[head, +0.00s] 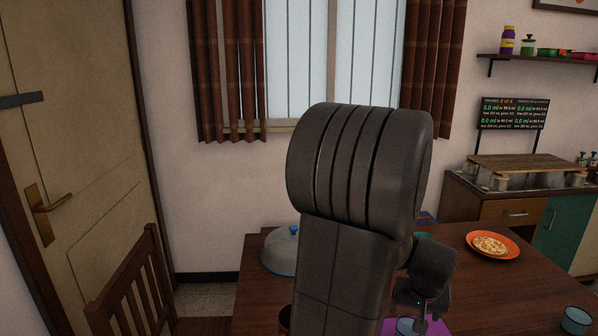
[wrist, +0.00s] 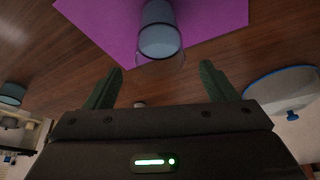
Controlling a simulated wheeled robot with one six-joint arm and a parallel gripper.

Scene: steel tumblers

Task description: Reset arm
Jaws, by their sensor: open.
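My gripper (wrist: 161,68) is open, with its two dark green fingers spread and nothing between them in the wrist view. Beyond the fingertips, a bluish tumbler (wrist: 160,38) stands on a purple mat (wrist: 215,15); a clear rim shows around its near end. In the head view my arm covers the middle of the picture, and the gripper hangs at its right over the table. There the tumbler (head: 405,326) and the purple mat (head: 438,328) show only partly at the bottom edge. Another bluish tumbler (head: 577,319) stands at the table's right.
The wooden table (head: 480,290) holds an orange plate (head: 515,251) of food and a blue-knobbed lidded dish (head: 280,256) at left. A chair (head: 140,290) stands front left. A counter (head: 465,190) with a wooden board (head: 525,163) is behind right. A door (head: 80,150) is left.

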